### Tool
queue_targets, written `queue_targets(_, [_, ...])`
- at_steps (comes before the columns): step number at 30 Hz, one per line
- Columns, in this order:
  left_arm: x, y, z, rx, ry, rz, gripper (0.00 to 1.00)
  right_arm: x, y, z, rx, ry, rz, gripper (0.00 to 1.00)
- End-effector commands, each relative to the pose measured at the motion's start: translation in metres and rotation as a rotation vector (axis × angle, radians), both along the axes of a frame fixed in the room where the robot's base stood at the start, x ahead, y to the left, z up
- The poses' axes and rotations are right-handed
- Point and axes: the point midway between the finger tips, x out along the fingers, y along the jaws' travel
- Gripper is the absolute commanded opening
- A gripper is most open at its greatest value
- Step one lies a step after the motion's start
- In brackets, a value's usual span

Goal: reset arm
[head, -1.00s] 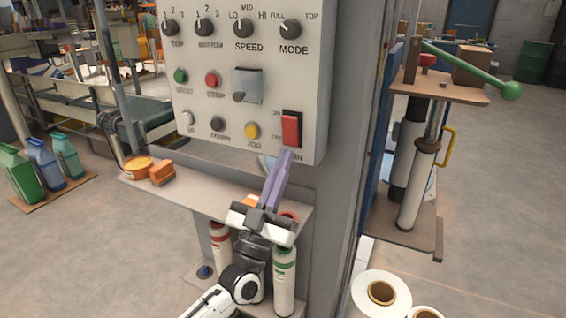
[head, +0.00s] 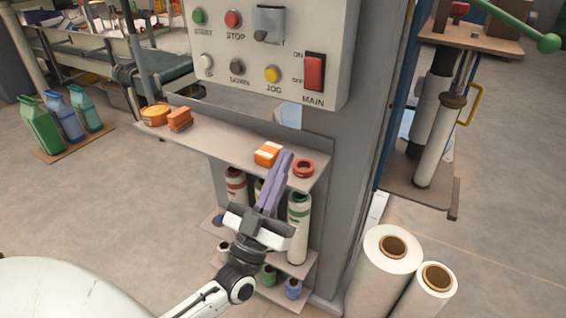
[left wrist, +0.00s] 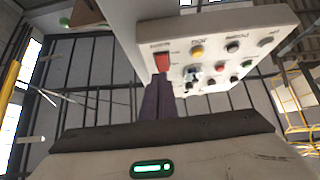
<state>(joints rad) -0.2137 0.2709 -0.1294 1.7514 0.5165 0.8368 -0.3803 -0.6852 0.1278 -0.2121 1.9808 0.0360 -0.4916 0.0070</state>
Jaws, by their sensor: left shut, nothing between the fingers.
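My left gripper (head: 283,162) has its purple fingers closed together with nothing between them. In the head view it is in front of the shelf, below the control panel (head: 266,70), and apart from the panel's switches. The red MAIN rocker switch (head: 314,72) is on the panel's lower right, above and right of the fingertips. In the left wrist view, the fingers (left wrist: 158,92) point up toward the panel's underside, and the red switch (left wrist: 162,62) shows just beyond their tips. My right gripper is not in view.
The shelf (head: 215,140) holds orange boxes (head: 268,153) and a red tape ring (head: 303,168). Several bottles stand below it, close to my left gripper. White film rolls (head: 392,262) stand on the floor at right.

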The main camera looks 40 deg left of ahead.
Motion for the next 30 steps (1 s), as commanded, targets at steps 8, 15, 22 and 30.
queue_targets(8, [0.000, 0.000, 0.000, 0.000, 0.000, 0.000, 0.00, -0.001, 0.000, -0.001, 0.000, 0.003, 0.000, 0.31])
queue_targets(15, [0.005, -0.035, -0.050, 0.020, 0.217, -0.103, 0.00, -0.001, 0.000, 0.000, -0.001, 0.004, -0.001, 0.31])
queue_targets(22, [-0.036, -0.108, -0.194, 0.042, 0.809, -0.293, 0.00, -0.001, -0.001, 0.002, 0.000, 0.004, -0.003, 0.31])
queue_targets(30, [-0.139, -0.137, -0.312, 0.032, 1.372, -0.336, 0.00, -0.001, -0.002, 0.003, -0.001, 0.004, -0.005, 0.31])
